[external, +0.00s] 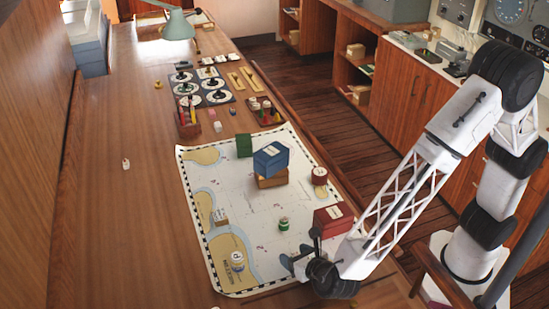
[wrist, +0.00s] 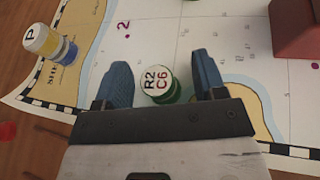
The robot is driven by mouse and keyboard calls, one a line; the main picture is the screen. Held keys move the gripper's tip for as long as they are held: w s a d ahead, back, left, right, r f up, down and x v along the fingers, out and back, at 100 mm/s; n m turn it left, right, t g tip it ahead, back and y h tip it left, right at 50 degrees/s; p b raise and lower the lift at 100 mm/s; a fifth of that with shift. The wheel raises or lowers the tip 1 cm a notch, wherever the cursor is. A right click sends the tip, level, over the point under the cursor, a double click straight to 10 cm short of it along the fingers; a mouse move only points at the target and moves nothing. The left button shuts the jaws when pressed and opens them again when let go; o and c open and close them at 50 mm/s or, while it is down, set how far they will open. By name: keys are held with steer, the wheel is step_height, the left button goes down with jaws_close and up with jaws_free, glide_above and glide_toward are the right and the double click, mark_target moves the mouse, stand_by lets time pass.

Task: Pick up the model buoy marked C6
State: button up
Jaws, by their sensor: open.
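The model buoy marked C6 (wrist: 157,82) has a white top reading "R2 C6" and a green body in the wrist view. It appears between the two blue fingers of my gripper (wrist: 162,75), with gaps on both sides. A small green and white buoy (external: 283,224) stands upright on the chart in the external view; its marking is too small to read there. My gripper (external: 302,251) is open and empty near it, toward the chart's near edge. How far the fingers are above the chart is hard to tell.
A red box (external: 333,220) stands close to the gripper. A blue box (external: 270,158) on a brown one and a green box (external: 244,146) are farther back. The table's left side is mostly clear.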

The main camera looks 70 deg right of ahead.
mark_target(296, 254)
stand_by(0.3)
steer(key=c, duration=1)
steer(key=shift+r, duration=0.1)
steer(key=shift+r, duration=5)
steer(key=shift+f, duration=0.1)
